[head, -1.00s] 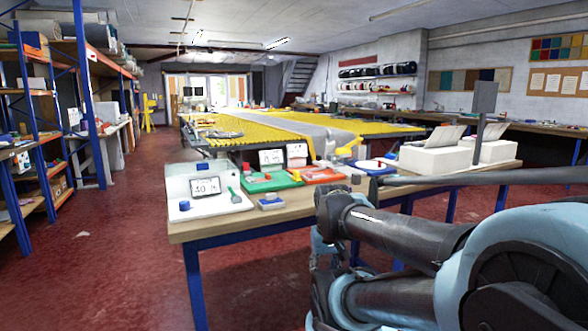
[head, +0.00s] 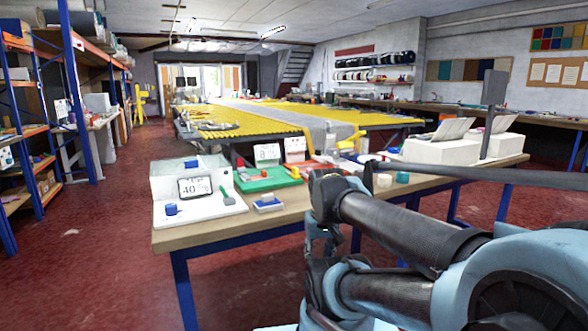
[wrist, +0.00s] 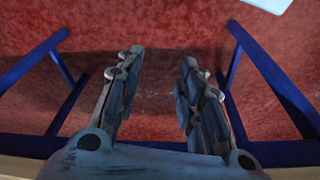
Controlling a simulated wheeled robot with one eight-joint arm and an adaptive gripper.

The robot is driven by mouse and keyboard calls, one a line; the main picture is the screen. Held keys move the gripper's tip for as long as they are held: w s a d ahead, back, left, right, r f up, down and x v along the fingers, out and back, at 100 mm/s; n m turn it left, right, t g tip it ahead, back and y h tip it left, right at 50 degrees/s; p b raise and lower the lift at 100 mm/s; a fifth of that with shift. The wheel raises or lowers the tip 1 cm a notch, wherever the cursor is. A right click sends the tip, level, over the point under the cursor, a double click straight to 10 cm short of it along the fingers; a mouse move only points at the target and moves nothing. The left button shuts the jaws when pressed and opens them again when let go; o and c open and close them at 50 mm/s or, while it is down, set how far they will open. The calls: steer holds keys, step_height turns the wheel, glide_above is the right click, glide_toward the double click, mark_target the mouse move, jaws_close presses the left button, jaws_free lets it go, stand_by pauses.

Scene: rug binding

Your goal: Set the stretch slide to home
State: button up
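A white unit (head: 200,208) with a screen reading about 40, a blue knob (head: 171,209) and a green lever (head: 226,196) sits at the near left of the workbench. A green board (head: 262,180) with a display card (head: 266,153) is to its right, and a red board lies beyond, partly hidden by my arm. I cannot tell which part is the stretch slide. My gripper (wrist: 161,58) is open and empty in the wrist view, with red floor and blue bench legs below it. It is not on any of these units.
The wooden workbench (head: 235,229) has blue legs and a near edge just ahead of me. A small blue block (head: 268,204) lies near that edge. Blue shelving (head: 75,90) lines the left; the red floor (head: 100,230) between is clear.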

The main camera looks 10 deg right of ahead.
steer(key=w+r, duration=1)
steer(key=r, duration=0.2)
step_height(320, 180, up, 19)
steer(key=n+g, duration=0.2)
steer(key=n, duration=0.1)
glide_above(295, 172)
steer(key=w, duration=0.2)
steer(key=f, duration=1.7)
steer(key=shift+d, duration=0.2)
steer(key=shift+c, duration=0.2)
jaws_close()
